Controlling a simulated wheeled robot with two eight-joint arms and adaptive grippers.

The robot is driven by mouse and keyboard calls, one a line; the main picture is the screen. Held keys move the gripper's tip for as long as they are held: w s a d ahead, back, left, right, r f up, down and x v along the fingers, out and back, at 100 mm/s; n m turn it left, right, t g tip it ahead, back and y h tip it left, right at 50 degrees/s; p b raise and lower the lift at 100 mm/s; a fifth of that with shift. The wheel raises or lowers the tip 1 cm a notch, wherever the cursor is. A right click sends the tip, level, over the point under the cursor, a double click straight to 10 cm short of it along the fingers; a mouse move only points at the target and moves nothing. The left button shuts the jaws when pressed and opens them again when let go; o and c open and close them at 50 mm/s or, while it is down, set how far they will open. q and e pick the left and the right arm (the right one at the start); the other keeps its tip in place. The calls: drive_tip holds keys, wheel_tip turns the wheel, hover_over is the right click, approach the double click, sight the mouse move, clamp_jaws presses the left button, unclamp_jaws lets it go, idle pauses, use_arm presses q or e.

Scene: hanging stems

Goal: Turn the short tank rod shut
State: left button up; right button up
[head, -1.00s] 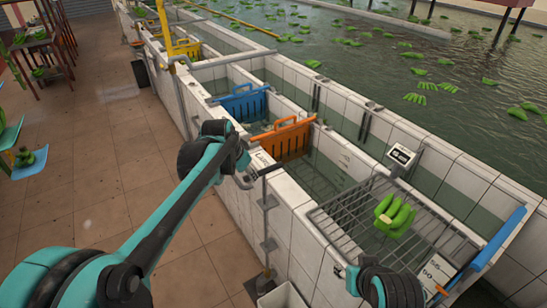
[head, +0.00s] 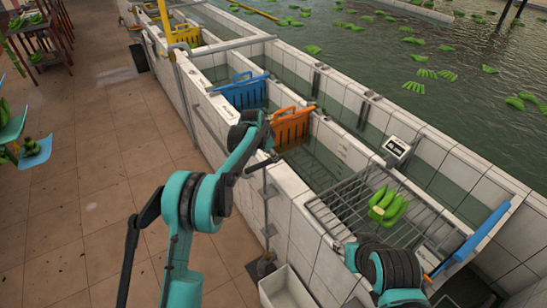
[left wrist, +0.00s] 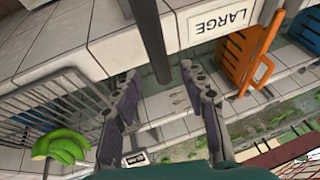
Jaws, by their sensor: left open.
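The short tank rod stands upright against the outer tank wall in the head view, with its shaft (head: 265,215) running down toward the floor. Its top is partly hidden by my left gripper (head: 266,143), which is at the wall's top edge beside the orange divider. In the left wrist view a dark bar, seemingly the rod (left wrist: 152,40), enters from the top and its end lies between the fingers of my open left gripper (left wrist: 163,78). I see no clear contact. My right arm shows at the lower right; its gripper is not visible.
An orange slotted divider (head: 292,128) and a blue one (head: 246,92) sit in the tank channel. A wire rack (head: 335,205) holds green bananas (head: 387,207). A white bin (head: 287,287) stands at the wall's foot. The tiled floor (head: 100,190) at left is mostly clear.

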use_arm(q)
drive_tip(key=shift+x, duration=1.8)
drive_tip(key=shift+c, duration=0.4)
clamp_jaws()
